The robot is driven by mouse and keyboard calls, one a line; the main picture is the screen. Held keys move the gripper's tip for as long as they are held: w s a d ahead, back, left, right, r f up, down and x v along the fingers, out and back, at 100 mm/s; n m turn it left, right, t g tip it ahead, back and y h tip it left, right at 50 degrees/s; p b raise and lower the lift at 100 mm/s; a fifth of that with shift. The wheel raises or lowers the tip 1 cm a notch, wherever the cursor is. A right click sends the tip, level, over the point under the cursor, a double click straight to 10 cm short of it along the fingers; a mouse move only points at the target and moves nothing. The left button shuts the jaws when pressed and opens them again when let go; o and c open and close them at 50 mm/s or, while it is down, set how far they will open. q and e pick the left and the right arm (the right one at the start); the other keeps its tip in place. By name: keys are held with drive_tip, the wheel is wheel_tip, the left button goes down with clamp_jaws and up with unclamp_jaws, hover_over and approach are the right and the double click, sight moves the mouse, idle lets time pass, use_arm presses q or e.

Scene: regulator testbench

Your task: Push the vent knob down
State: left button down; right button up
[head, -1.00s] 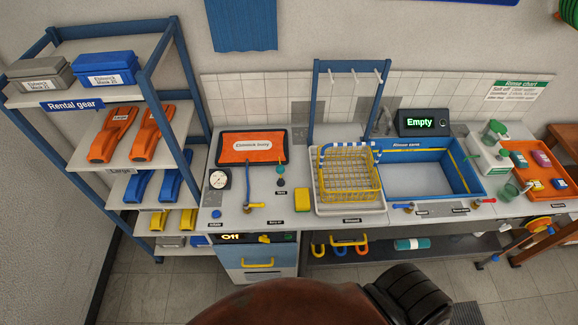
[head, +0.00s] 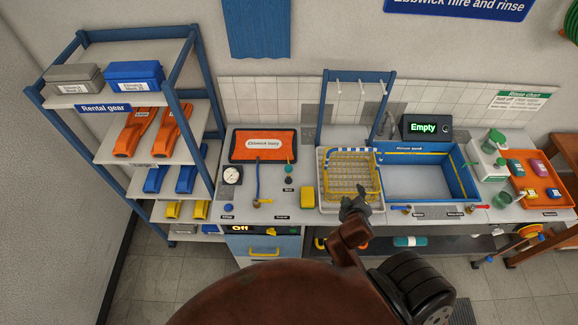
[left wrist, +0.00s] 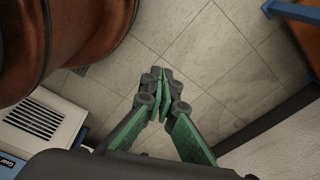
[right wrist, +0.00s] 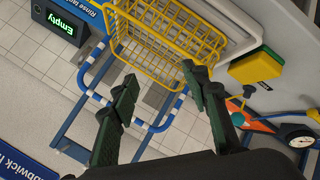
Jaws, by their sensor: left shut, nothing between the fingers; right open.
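A small dark knob (head: 288,181) stands on the counter, left of the yellow sponge (head: 307,197), with a tiny label in front that is too small to read surely. A green-topped fitting stands just behind it. A dark knob on a stem also shows beside the sponge in the right wrist view (right wrist: 249,89). My right gripper (head: 355,201) is open and empty, in front of the yellow basket, to the right of the knob and apart from it. My left gripper (left wrist: 160,88) is shut and empty, pointing at the floor; it is outside the head view.
The yellow wire basket (head: 352,180) sits on a white tray near my right gripper, with a blue hook frame (head: 327,105) behind. A gauge (head: 232,175), a blue hose and an orange lung bag (head: 262,145) are around the knob. The blue rinse tank (head: 462,182) lies right.

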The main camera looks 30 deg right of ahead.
sight(291, 170)
drive_tip(key=w+d+r+n+t+h, duration=0.2)
drive_tip(key=w+r+n+t, duration=0.15)
drive_tip(key=r, duration=0.25)
drive_tip(key=w+d+r+n+t+h, duration=0.2)
drive_tip(key=w+r+n, duration=0.15)
drive_tip(key=r, duration=0.25)
drive_tip(key=w+a+r+n+t+y, duration=0.25)
drive_tip(key=w+a+n+t, duration=0.2)
drive_tip(key=w+n, duration=0.3)
drive_tip(key=w+a+f+n+g+y, duration=0.25)
drive_tip(key=a+f+n+y, duration=0.2)
drive_tip(key=f+n, duration=0.4)
drive_tip(key=w+a+f+n+g+y, duration=0.2)
drive_tip(key=w+a+f+n+y, duration=0.15)
drive_tip(key=a+f+n, duration=0.4)
drive_tip(key=shift+n+y, duration=0.35)
drive_tip(key=w+f, duration=0.2)
drive_tip(key=w+d+f, duration=0.1)
drive_tip(key=f, duration=0.1)
drive_tip(key=w+f, duration=0.2)
drive_tip(key=shift+w+d, duration=0.3)
use_arm(q)
drive_tip(key=shift+s+f, duration=0.25)
drive_tip(key=shift+s, duration=0.4)
use_arm(e)
drive_tip(key=shift+w+f, duration=0.15)
drive_tip(key=shift+w, duration=0.4)
drive_tip(key=shift+c, duration=0.7)
clamp_jaws()
